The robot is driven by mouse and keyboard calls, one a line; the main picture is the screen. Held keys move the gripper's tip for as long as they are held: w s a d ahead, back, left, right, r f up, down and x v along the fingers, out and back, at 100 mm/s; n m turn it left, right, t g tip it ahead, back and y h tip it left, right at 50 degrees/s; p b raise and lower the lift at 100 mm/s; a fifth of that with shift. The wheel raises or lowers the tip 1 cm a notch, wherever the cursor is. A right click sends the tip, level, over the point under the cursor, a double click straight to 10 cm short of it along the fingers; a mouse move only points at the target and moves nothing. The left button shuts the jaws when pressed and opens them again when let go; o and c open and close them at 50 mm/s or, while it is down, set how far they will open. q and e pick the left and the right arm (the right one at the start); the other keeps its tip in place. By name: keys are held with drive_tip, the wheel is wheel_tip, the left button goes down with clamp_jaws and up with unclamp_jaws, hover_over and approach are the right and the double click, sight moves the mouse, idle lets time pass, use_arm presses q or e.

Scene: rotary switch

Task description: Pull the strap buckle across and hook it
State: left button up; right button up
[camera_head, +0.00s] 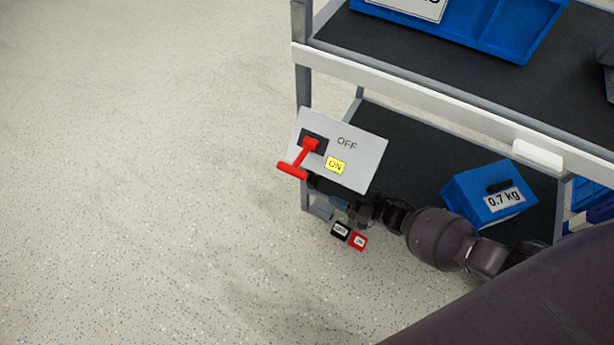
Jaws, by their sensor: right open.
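No strap or buckle shows in the head view. A white switch panel (360,170) hangs tilted at the corner of a shelf rack, marked OFF in grey and ON in yellow. A red T-shaped handle (306,154) sits on its black base and points down to the left. My right gripper (345,208) is just below the panel's lower edge, small and dark in the picture, open with nothing seen in it. I cannot tell whether it touches the panel. My left gripper is not in view.
Below my right gripper are a black button block (340,230) and a red one (359,241). A blue bin (470,200) marked 0.7 kg stands on the lower shelf (410,140). Another blue bin (490,35) is on the upper shelf. The floor (140,180) at left is clear.

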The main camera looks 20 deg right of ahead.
sight(317, 182)
drive_tip(key=b+x, duration=0.1)
drive_tip(key=x, duration=0.6)
drive_tip(key=shift+w+a+f, duration=0.15)
drive_tip(key=shift+w+a, duration=0.15)
drive_tip(key=shift+w+a+b, duration=0.3)
drive_tip(key=shift+w, duration=0.15)
drive_tip(key=shift+c, duration=0.4)
clamp_jaws()
